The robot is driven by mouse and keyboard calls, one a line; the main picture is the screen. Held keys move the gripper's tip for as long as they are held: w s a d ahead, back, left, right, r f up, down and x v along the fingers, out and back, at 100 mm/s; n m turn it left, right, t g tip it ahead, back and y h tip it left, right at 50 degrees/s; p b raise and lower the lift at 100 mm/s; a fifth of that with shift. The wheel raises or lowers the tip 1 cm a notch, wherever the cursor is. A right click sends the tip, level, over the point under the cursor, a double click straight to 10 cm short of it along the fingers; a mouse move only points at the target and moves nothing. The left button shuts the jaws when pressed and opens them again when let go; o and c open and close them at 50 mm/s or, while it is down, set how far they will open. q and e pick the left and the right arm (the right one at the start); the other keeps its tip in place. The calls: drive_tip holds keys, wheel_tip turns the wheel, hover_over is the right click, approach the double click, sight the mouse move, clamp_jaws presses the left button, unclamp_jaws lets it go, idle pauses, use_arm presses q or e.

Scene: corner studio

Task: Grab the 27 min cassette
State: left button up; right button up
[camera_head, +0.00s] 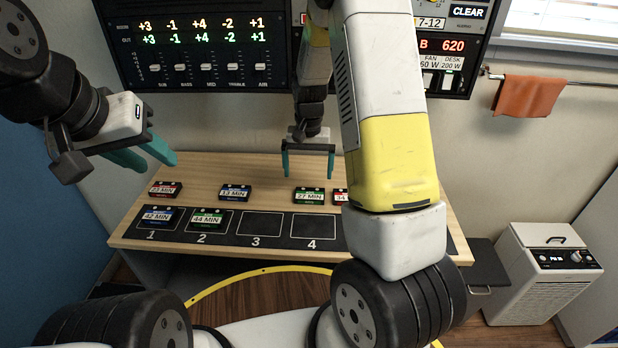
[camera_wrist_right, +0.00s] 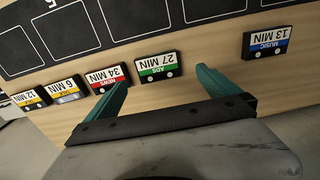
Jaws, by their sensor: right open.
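The 27 min cassette (camera_head: 309,196) is black with a white label and a green strip, and lies on the wooden table behind slot 4. In the right wrist view the same 27 min cassette (camera_wrist_right: 156,67) lies ahead of and between the fingertips. My right gripper (camera_head: 308,177) is open and empty above and just behind it, fingers pointing down. The right wrist view shows its two teal fingers (camera_wrist_right: 163,88) spread apart, not touching the cassette. My left gripper (camera_head: 150,160) is at the upper left over the table's left edge, with its teal fingers apart and nothing between them.
The 34 min cassette (camera_wrist_right: 107,77) lies close beside the 27 min one. The 13 min cassette (camera_head: 235,192) and 23 min cassette (camera_head: 165,188) lie further left. The 42 min (camera_head: 157,217) and 44 min (camera_head: 207,218) cassettes occupy slots 1 and 2. Slots 3 (camera_head: 253,224) and 4 (camera_head: 313,227) are empty.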

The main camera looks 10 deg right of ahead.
sight(310, 193)
drive_tip(key=f, duration=0.8)
drive_tip(key=shift+w+d+f, duration=0.35)
drive_tip(key=shift+f, duration=0.05)
drive_tip(key=shift+c, duration=0.4)
drive_tip(key=c, duration=1.2)
drive_tip(key=shift+r, duration=0.15)
